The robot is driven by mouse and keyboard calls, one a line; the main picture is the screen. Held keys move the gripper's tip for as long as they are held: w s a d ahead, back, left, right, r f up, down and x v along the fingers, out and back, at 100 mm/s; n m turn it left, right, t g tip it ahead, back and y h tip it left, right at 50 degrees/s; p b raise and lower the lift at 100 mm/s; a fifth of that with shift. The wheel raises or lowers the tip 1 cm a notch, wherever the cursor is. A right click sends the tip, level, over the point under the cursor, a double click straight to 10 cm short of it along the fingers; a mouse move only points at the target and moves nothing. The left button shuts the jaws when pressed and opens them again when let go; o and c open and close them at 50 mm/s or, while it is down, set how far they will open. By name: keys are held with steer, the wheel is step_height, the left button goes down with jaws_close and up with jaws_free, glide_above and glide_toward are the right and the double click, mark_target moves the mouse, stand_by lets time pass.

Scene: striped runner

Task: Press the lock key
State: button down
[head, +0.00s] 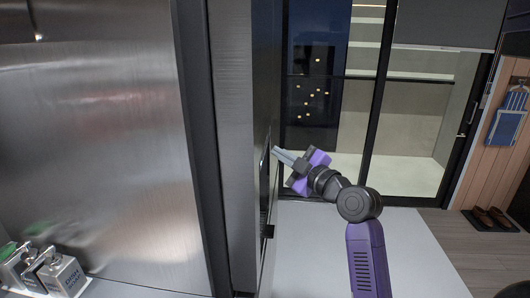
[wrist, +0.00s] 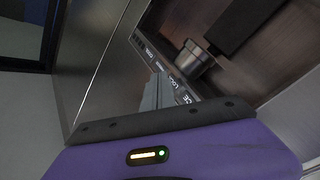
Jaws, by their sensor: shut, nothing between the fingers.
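My gripper (head: 277,152) is at the dispenser side of the large steel fridge, its shut, empty fingers pointing left at it. In the wrist view the fingers (wrist: 158,88) overlap the dark strip of labelled keys. The lock key (wrist: 174,83) seems to be the label just right of the fingertips, its text small and partly hard to read. I cannot tell whether the fingertips touch the panel. The key strip (wrist: 150,53) runs diagonally along the dispenser recess, with another label, apparently ending in "CE", lower down. The keys cannot be made out in the head view.
A round metal dispenser nozzle (wrist: 193,59) sticks out in the recess close to the strip. A glass door (head: 410,120) is behind my arm.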

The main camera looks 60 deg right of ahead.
steer(key=shift+w+a, duration=0.15)
steer(key=shift+w, duration=0.2)
steer(key=shift+w+a+b, duration=0.1)
steer(key=shift+w+b, duration=0.2)
stand_by(0.9)
steer(key=shift+s+d+b, duration=0.25)
steer(key=shift+s+b, duration=0.3)
steer(key=shift+s, duration=0.1)
steer(key=s, duration=0.1)
steer(key=s+d+b, duration=0.1)
steer(key=s, duration=0.1)
steer(key=s+d+b, duration=0.1)
steer(key=shift+s, duration=0.35)
stand_by(1.1)
